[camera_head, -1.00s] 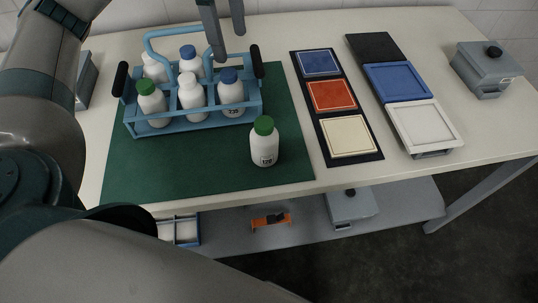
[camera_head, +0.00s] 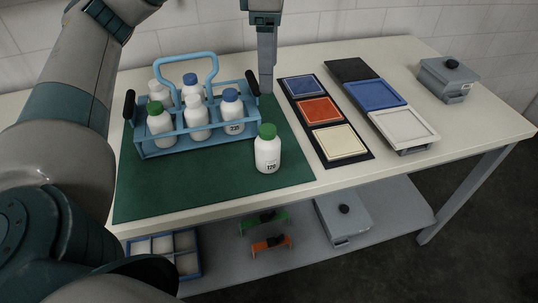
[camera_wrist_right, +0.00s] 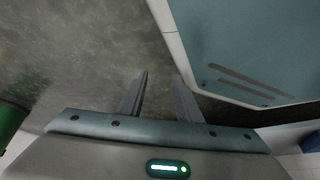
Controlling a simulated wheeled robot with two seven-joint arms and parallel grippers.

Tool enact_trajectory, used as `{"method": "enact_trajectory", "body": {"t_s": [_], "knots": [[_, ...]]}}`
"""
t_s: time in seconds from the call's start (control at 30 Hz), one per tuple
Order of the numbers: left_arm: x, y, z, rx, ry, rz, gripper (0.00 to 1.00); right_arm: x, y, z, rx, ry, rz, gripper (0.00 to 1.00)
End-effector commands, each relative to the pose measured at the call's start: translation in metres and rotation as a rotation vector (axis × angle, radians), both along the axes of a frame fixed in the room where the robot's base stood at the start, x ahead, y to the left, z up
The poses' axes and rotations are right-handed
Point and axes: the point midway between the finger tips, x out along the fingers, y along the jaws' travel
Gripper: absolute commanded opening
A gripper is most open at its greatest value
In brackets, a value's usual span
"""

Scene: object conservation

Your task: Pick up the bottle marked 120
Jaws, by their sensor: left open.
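The bottle marked 120 (camera_head: 267,155) is white with a green cap. It stands upright on the green mat (camera_head: 215,185), in front of the blue rack's right end. My left gripper (camera_head: 267,88) points down behind the bottle, near the rack's right handle, apart from the bottle. It is open, but its fingers overlap edge-on in the head view. My right gripper (camera_wrist_right: 160,78) shows only in its wrist view, its two fingers apart with nothing between them. The bottle is not visible in that view.
The blue rack (camera_head: 190,145) holds several white bottles with green, blue and white caps. Right of the mat lie a black board (camera_head: 318,137) with coloured squares and trays (camera_head: 405,124). A grey box (camera_head: 447,80) stands at far right. A lower shelf (camera_head: 390,220) holds other items.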

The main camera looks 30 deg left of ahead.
Motion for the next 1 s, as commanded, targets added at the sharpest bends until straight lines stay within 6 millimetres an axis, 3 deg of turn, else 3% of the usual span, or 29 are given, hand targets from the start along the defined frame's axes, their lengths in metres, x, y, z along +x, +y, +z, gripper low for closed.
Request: {"method": "enact_trajectory", "body": {"t_s": [0.17,0.7,1.0], "knots": [[0.000,0.001,-0.011,0.002,0.002,0.001,0.68,-0.005,-0.001,0.001,-0.003,0.013,0.000,0.31],[-0.001,0.001,-0.096,0.001,0.003,0.000,0.68,-0.092,-0.038,-0.012,-0.069,0.227,-0.007,0.31],[0.000,0.000,-0.121,0.000,0.000,-0.001,0.68,-0.119,-0.048,-0.014,-0.086,0.288,-0.009,0.31]]}}
